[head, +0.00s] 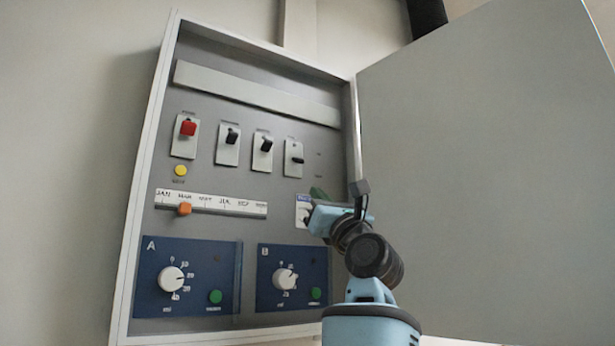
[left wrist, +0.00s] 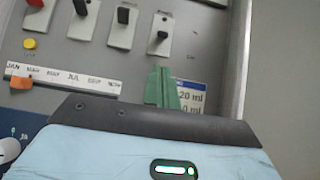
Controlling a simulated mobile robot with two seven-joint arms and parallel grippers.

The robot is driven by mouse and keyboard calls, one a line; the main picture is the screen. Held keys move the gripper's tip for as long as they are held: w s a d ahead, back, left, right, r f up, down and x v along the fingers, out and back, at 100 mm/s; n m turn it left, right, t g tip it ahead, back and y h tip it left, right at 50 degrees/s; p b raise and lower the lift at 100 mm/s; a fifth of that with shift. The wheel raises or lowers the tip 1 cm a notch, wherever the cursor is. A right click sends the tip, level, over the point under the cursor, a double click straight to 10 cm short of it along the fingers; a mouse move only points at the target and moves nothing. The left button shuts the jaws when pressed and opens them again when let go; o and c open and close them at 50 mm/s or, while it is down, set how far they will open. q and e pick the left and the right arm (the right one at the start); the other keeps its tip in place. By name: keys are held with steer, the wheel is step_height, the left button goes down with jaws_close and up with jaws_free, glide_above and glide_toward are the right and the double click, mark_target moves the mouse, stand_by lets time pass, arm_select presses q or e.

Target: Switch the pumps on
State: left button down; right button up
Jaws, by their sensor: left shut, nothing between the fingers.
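Inside the open cabinet, a row holds a red switch (head: 188,128) and three black-levered switches: the first (head: 232,136), the second (head: 266,144) and the third (head: 297,160). The third black lever sits lower on its plate than the other two. My left gripper (head: 318,193) is shut and empty, below and right of this third switch and apart from it. In the left wrist view its green fingertips (left wrist: 162,86) lie below that switch (left wrist: 160,38), partly covering a white label with "ml" figures (left wrist: 190,98). Writing on the switch plates is too small to read. My right gripper is not in view.
A month slider with an orange knob (head: 184,209) and a yellow button (head: 180,171) sit left. Below are blue panel A (head: 150,280) and blue panel B (head: 268,262), with white dials and green buttons. The open door (head: 480,170) stands close on the right.

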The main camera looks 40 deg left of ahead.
mark_target(298, 160)
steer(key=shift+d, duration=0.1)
